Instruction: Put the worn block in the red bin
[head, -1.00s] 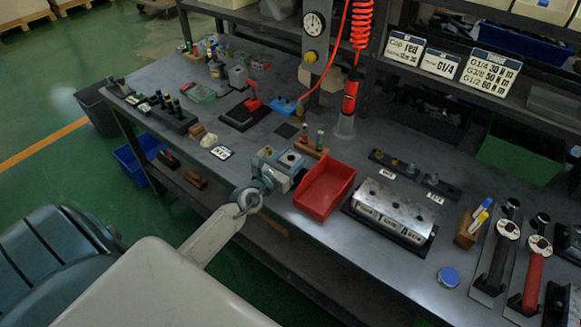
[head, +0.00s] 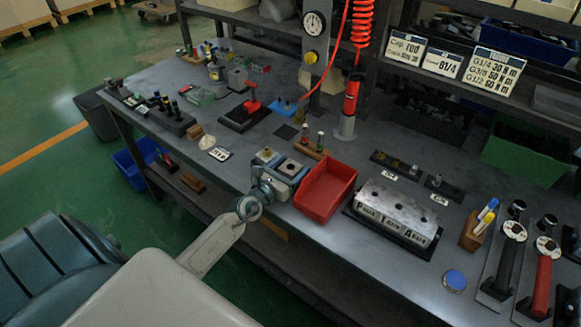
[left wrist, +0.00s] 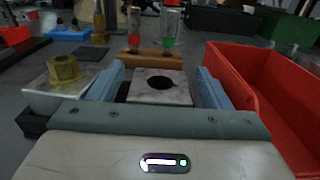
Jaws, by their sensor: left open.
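A pale metal block with a dark round hole (left wrist: 160,86) stands between the two light-blue fingers of my left gripper (left wrist: 158,88); it also shows in the head view (head: 289,166). The gripper is open, with a finger at each side of the block; I cannot tell whether either touches. In the head view my left gripper (head: 272,182) is at the bench's front edge. A second block with a brass fitting (left wrist: 64,76) sits just left of the gripper. I cannot tell from the surfaces which block is worn. The red bin (head: 326,188) is close on the right, its interior empty where visible.
A wooden stand (left wrist: 155,57) with red and green vials is behind the block. A metal fixture (head: 396,212) stands right of the bin. A hose-hung red tool (head: 351,98) is behind. Bare bench lies in front of the fixture.

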